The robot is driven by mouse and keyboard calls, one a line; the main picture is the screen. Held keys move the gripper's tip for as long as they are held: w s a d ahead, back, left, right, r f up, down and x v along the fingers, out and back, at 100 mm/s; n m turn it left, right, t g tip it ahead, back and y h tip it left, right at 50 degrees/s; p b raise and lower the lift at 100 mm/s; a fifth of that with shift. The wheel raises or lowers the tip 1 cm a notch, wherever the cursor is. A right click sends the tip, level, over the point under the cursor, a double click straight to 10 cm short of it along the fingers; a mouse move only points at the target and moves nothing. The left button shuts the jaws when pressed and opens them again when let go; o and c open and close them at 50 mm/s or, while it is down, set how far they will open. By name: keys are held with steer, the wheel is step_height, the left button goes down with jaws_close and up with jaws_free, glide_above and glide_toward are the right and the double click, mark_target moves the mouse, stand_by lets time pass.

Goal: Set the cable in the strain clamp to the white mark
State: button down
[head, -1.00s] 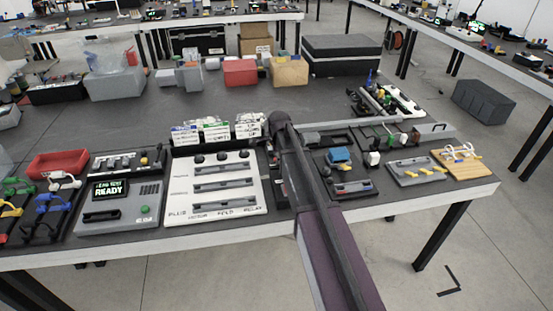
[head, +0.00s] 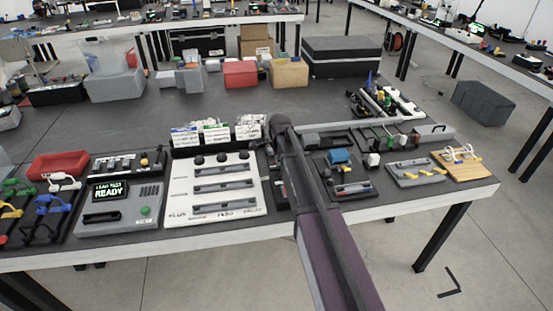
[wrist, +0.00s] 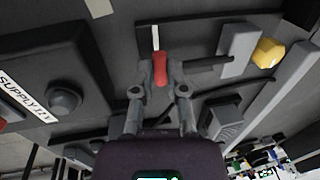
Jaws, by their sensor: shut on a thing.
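In the wrist view my gripper (wrist: 160,80) has its two fingers closed around a small red piece (wrist: 160,66). I cannot tell whether this piece is the cable or a handle. A thin white strip (wrist: 155,38) lies just beyond it in line, over a dark plate (wrist: 188,42); it may be the white mark. I cannot clearly make out the strain clamp. In the head view my own arm covers the gripper and the spot where it works.
In the wrist view a grey block (wrist: 238,48) and a yellow knob (wrist: 269,52) are on the right. A black dome (wrist: 63,97) stands beside a label on the left. In the head view a white slotted panel (head: 182,203) is left of my arm, and a blue part (head: 338,156) is right.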

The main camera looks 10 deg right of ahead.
steer(key=c, duration=0.7)
jaws_free()
steer(key=shift+o, duration=0.2)
